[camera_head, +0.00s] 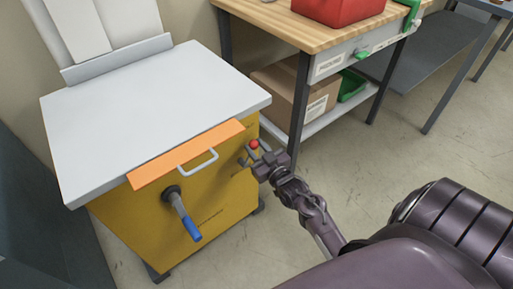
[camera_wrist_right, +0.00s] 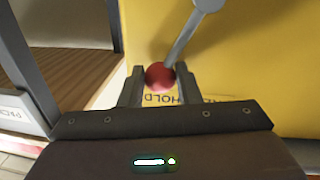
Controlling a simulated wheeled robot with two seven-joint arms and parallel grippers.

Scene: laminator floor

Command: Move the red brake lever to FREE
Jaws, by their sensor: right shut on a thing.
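Lettering by the ball reads "HOLD", partly hidden by the fingers. A FREE label cannot be made out. My left gripper is not in view.
An orange flap with a white handle (camera_head: 198,161) and a crank with a blue grip (camera_head: 192,229) stick out left of the lever. A wooden-topped workbench (camera_head: 290,25) with a cardboard box (camera_head: 285,85) below stands behind. The floor (camera_head: 370,160) to the right is clear.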

